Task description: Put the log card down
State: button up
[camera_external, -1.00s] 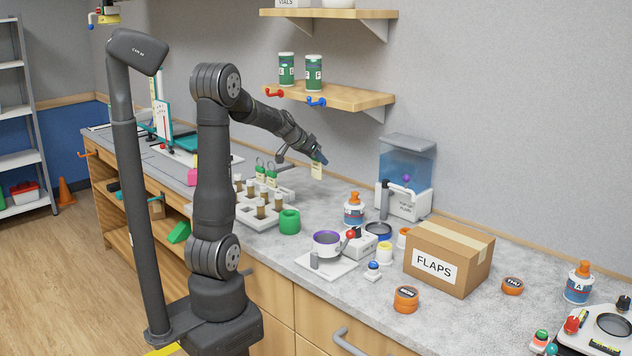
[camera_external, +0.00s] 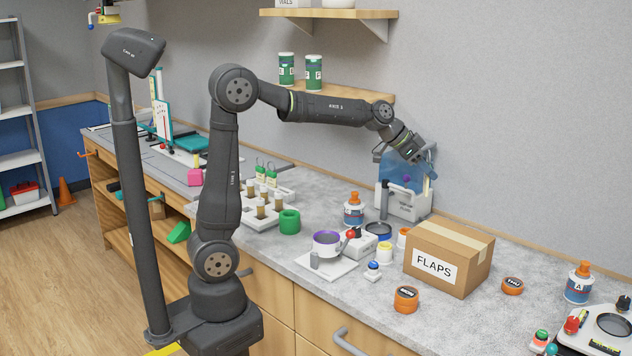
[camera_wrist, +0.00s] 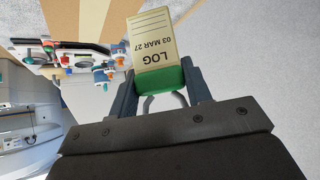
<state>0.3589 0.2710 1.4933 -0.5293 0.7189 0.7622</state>
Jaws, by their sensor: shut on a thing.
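The log card (camera_wrist: 152,42) is cream with a green band and reads "LOG 03 MAR 27" upside down in the wrist view. My gripper (camera_wrist: 160,95) is shut on the card's green end, and the card sticks out beyond the fingers. In the external view my gripper (camera_external: 425,160) is raised over the bench (camera_external: 340,300), in front of the blue-walled tank (camera_external: 400,200) near the back wall. I cannot make out the card in the external view.
The "FLAPS" carton (camera_external: 448,258) stands to the right of the tank. An orange-capped bottle (camera_external: 353,210), a device with a purple-rimmed cup (camera_external: 327,243) and a rack of vials (camera_external: 262,208) stand to the left. A wooden shelf (camera_external: 300,92) juts from the wall. Bare bench lies at the front.

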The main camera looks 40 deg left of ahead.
jog(key=s+d+r+m+g+h, duration=0.1)
jog(key=s+d+r+m, duration=0.1)
jog(key=s+d, duration=0.55)
jog(key=s+d+r+m+g+h, duration=0.15)
jog(key=s+d, duration=0.25)
jog(key=d, duration=0.6)
send_over(461, 234)
notch_tip(461, 234, down, 7)
jog(key=shift+f+m+y, duration=0.25)
jog(key=shift+f+y, duration=0.2)
jog(key=shift+f, duration=1.4)
jog(key=shift+f, duration=0.1)
jog(key=o, duration=0.5)
jog(key=shift+f, duration=0.1)
jog(key=o, duration=0.5)
jog(key=shift+c, duration=0.2)
jog(key=v, duration=1.2)
